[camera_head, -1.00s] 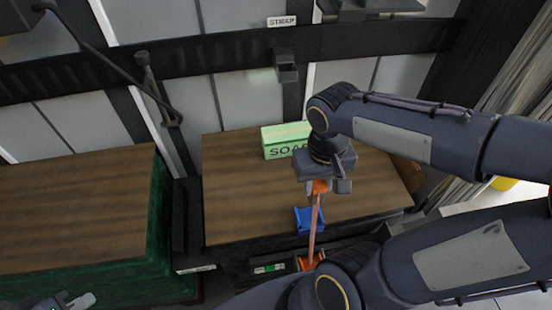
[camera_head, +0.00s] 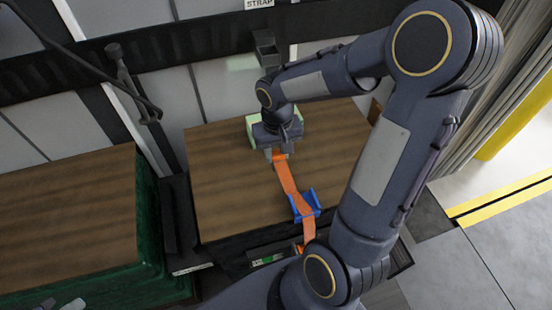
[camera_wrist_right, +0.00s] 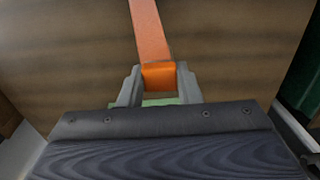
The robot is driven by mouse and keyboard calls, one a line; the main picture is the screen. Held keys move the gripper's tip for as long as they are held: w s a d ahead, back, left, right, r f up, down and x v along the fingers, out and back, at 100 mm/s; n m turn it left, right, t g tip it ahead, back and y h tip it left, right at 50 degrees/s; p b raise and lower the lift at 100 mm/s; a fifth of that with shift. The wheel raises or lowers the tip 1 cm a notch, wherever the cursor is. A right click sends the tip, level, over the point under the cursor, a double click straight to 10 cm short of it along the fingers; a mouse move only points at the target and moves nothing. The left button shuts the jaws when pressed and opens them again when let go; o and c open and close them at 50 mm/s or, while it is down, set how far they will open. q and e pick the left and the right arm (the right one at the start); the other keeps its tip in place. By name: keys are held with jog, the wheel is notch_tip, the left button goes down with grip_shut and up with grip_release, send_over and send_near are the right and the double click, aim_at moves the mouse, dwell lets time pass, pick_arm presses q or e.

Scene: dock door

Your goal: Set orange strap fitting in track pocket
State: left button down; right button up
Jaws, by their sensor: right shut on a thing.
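The orange strap fitting (camera_wrist_right: 158,77) is between the fingertips of my right gripper (camera_wrist_right: 159,86), which is shut on it. The orange strap (camera_head: 288,182) runs from the fitting toward the front, across a blue bracket (camera_head: 305,206) at the table's near edge. The track pocket (camera_head: 266,50) is a dark grey holder on the wall track below the STRAP label (camera_head: 259,3). My left gripper (camera_head: 62,305) shows only partly at the bottom left edge.
Another wooden-topped block with green sides (camera_head: 65,205) is at the left. A dark rod (camera_head: 132,85) hangs before the wall.

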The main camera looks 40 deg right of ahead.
aim_at(276, 160)
jog(key=shift+w+f, duration=0.2)
jog(key=shift+f, duration=0.05)
jog(key=shift+w+f, duration=0.1)
jog(key=shift+f, duration=1.55)
jog(key=shift+f+b, duration=0.15)
jog(key=shift+b, duration=0.25)
jog(key=o, duration=0.6)
jog(key=shift+f, duration=0.1)
jog(key=shift+c, duration=0.2)
jog(key=o, duration=0.4)
jog(key=shift+o, duration=0.2)
